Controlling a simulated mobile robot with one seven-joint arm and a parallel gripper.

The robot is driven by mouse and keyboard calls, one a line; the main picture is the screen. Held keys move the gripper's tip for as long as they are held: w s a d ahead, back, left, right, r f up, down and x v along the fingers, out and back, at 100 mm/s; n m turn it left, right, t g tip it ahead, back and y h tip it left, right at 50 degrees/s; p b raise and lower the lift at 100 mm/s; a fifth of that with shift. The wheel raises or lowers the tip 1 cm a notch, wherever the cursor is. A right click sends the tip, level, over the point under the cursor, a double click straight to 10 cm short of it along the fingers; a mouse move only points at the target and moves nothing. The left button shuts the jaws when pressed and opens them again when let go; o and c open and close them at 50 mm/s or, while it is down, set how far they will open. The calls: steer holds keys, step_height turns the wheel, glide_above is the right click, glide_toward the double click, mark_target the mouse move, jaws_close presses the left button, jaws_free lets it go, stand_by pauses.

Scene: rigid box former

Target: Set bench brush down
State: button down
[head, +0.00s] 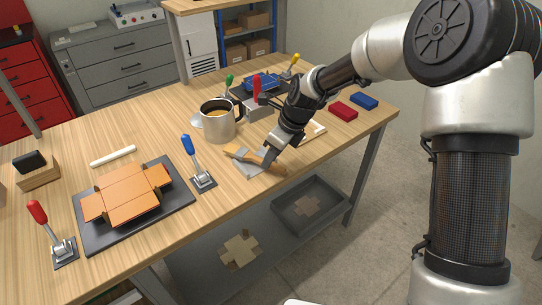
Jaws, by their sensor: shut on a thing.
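The bench brush (250,156) shows in the head view as a tan-brown wooden strip near the front edge of the workbench (225,180). My gripper (269,159) is shut on the brush and points down at the bench top. The fingers cover part of the brush. A pale grey flat patch (247,167) shows beneath or beside it. I cannot tell whether the brush touches the bench or hangs just above it.
A steel mug (219,131) with an amber content stands just behind the brush. A blue-handled clamp (197,163) and a dark plate with an orange box blank (128,195) lie to the left. Red (343,111) and blue blocks (364,101) lie at right.

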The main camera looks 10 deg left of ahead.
steer(key=shift+f, duration=0.3)
steer(key=c, duration=1.6)
jaws_free()
steer(key=shift+r, duration=0.1)
steer(key=shift+w, duration=0.1)
